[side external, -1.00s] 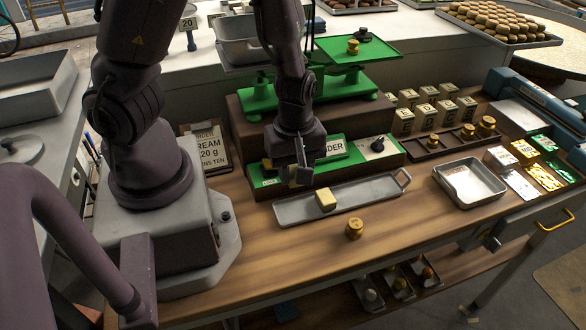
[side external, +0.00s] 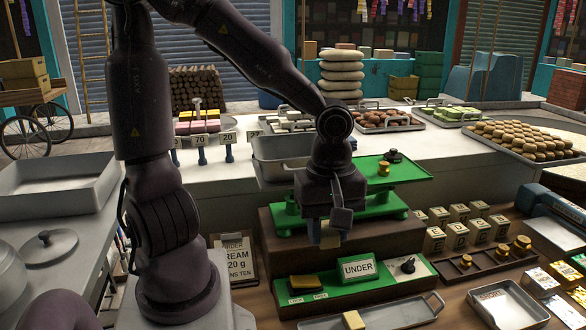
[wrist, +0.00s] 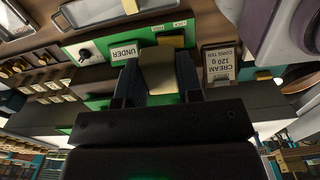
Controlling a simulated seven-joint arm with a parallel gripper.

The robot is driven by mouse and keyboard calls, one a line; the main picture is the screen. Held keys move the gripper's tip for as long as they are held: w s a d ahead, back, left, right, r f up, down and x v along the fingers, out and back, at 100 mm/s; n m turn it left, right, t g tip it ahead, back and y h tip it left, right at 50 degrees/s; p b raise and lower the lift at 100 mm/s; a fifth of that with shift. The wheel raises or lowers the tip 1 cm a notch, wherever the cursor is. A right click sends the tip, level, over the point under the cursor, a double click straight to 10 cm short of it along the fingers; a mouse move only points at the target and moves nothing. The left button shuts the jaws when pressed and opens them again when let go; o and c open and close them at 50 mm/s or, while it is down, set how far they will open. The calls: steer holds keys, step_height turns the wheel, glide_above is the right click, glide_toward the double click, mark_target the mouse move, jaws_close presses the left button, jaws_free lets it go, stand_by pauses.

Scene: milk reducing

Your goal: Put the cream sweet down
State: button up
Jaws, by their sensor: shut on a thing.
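My gripper (side external: 334,226) is shut on a pale cream block, the cream sweet (side external: 330,240), in front of the green balance scale (side external: 408,206). In the wrist view the sweet (wrist: 158,72) sits between my two fingers. It appears raised above the panel with the UNDER sign (side external: 358,268). A second cream block (side external: 353,320) lies on the long metal tray (side external: 400,316) below. The scale's right pan (side external: 405,170) carries a brass weight (side external: 384,168) and a dark knob-like thing. My arm hides part of the scale's left side.
A CREAM 120 g card (side external: 238,260) stands left of the panel. Lettered blocks (side external: 457,235) and a rack with brass weights (side external: 490,258) are at the right. A metal tray (side external: 508,304) lies in front of them. A deep metal pan (side external: 275,168) stands behind my gripper.

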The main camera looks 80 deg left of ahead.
step_height(320, 180, up, 20)
steer(key=shift+a+r, duration=0.1)
steer(key=shift+r, duration=0.1)
steer(key=s+a, duration=0.2)
steer(key=a, duration=0.6)
steer(key=shift+a, duration=0.4)
steer(key=s+a, duration=0.5)
steer(key=a, duration=0.2)
glide_above(304, 151)
steer(key=s+d, duration=0.1)
steer(key=d, duration=0.3)
step_height(304, 151, down, 14)
steer(key=shift+s+f, duration=0.1)
steer(key=shift+f, duration=0.1)
steer(key=shift+w+a+f, duration=0.1)
steer(key=shift+a+f, duration=0.05)
steer(key=shift+f, duration=0.8)
steer(key=shift+w+a+f, duration=0.1)
steer(key=shift+f, duration=0.85)
